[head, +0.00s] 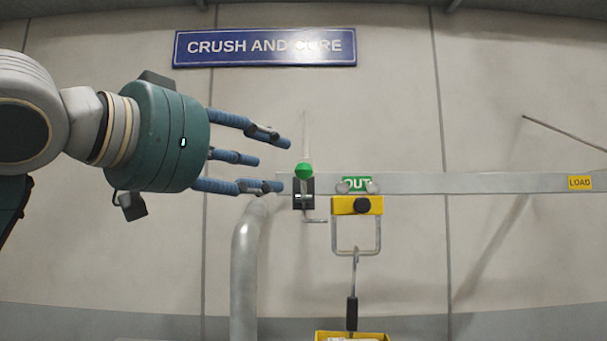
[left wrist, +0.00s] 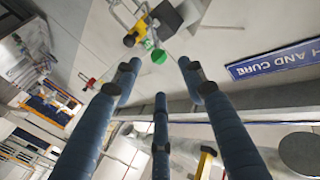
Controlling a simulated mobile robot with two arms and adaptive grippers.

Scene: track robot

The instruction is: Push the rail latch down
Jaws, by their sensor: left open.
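The rail latch (head: 303,190) is a small dark bracket on the grey rail, with a green ball knob (head: 304,170) just above it. A thin pale rod shows above the knob. In the left wrist view the green knob (left wrist: 159,57) is beyond the fingertips, between the outer fingers. My left gripper (head: 276,163) has three blue fingers, spread open and empty. It comes in from the left, with its tips just left of the knob in the picture. No contact with the knob is visible. My right gripper is not in view.
The grey rail (head: 470,183) runs right to a yellow LOAD label (head: 580,183). A yellow trolley (head: 357,205) hangs beside the latch under a green OUT sign (head: 357,184), with a hook below it. A grey pipe (head: 246,270) stands below my fingers.

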